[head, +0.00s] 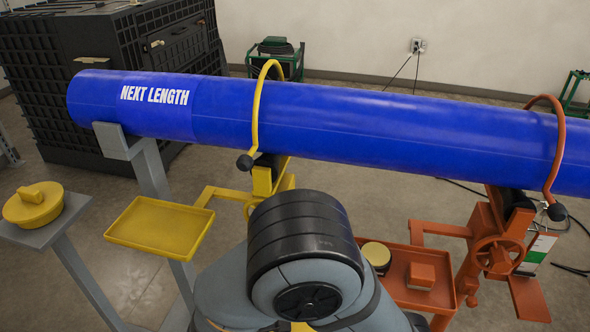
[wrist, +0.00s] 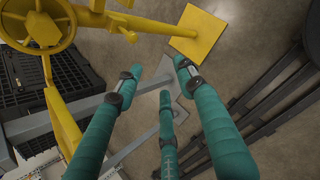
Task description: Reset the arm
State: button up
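My gripper (wrist: 160,78) shows in the wrist view as several teal fingers with dark joints. The fingers are spread apart with nothing between them, and grey stand parts and floor show beyond the tips. In the head view, a grey and black part of my arm stands at the bottom middle, in front of the blue pipe (head: 350,118). The gripper itself cannot be made out there.
The pipe lies across a grey stand (head: 150,170), a yellow clamp stand (head: 262,178) and an orange clamp stand (head: 497,215). A yellow tray (head: 160,226), a yellow lidded cap (head: 34,206) and an orange tray (head: 405,292) flank my arm. A yellow handwheel (wrist: 38,28) is near the gripper.

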jog(key=w+d+r+m, duration=0.1)
jog(key=w+d+r, duration=0.1)
jog(key=d, duration=0.3)
jog(key=w+d+r+m, duration=0.2)
jog(key=d, duration=0.4)
jog(key=shift+m+h, duration=0.3)
jog(key=shift+a, duration=0.1)
